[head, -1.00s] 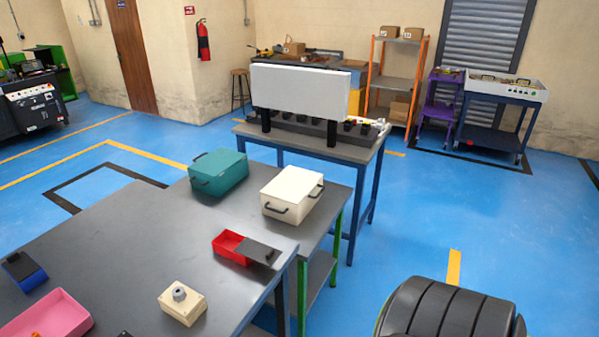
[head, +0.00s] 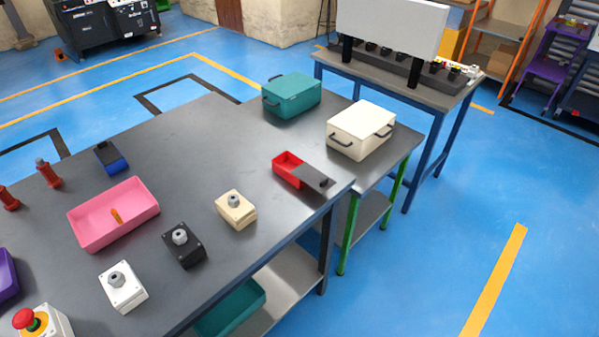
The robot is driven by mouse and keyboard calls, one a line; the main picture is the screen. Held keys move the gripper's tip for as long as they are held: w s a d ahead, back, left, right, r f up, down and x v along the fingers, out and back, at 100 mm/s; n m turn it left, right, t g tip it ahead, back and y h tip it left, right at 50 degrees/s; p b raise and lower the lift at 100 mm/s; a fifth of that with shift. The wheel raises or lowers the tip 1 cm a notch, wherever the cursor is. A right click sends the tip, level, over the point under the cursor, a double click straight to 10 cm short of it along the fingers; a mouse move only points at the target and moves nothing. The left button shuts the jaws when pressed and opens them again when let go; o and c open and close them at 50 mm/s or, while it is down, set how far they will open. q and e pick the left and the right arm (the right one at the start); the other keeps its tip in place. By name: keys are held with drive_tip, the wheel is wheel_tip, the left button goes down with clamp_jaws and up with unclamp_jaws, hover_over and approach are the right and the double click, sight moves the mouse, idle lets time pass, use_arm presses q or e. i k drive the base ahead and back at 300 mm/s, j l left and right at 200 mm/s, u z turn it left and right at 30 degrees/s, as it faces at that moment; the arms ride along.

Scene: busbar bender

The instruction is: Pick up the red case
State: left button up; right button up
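The red case (head: 286,165) lies on the grey table (head: 185,125) near its right corner in the head view. It is a small open red box with a dark grey lid or plate (head: 312,178) reaching out to its right side, with a small dark knob at the end. Neither of my grippers shows in the head view.
A cream box (head: 236,209), a black box (head: 184,244), a white box (head: 122,286) and a pink tray (head: 113,213) share the table. A teal case (head: 291,95) and a white case (head: 361,129) stand behind. Open blue floor (head: 450,220) lies to the right.

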sight(283, 163)
drive_tip(key=i+l+u, duration=0.1)
drive_tip(key=u, duration=0.35)
drive_tip(key=l+u, duration=0.15)
drive_tip(key=u, duration=0.25)
drive_tip(key=i+l+u, duration=0.1)
drive_tip(key=u, duration=0.35)
drive_tip(key=l+u, duration=0.2)
drive_tip(key=l, duration=0.4)
drive_tip(key=l+u, duration=0.25)
drive_tip(key=l, duration=0.4)
drive_tip(key=l+u, duration=0.2)
drive_tip(key=l, duration=0.45)
drive_tip(key=k+l+u, duration=0.2)
drive_tip(key=l, duration=0.35)
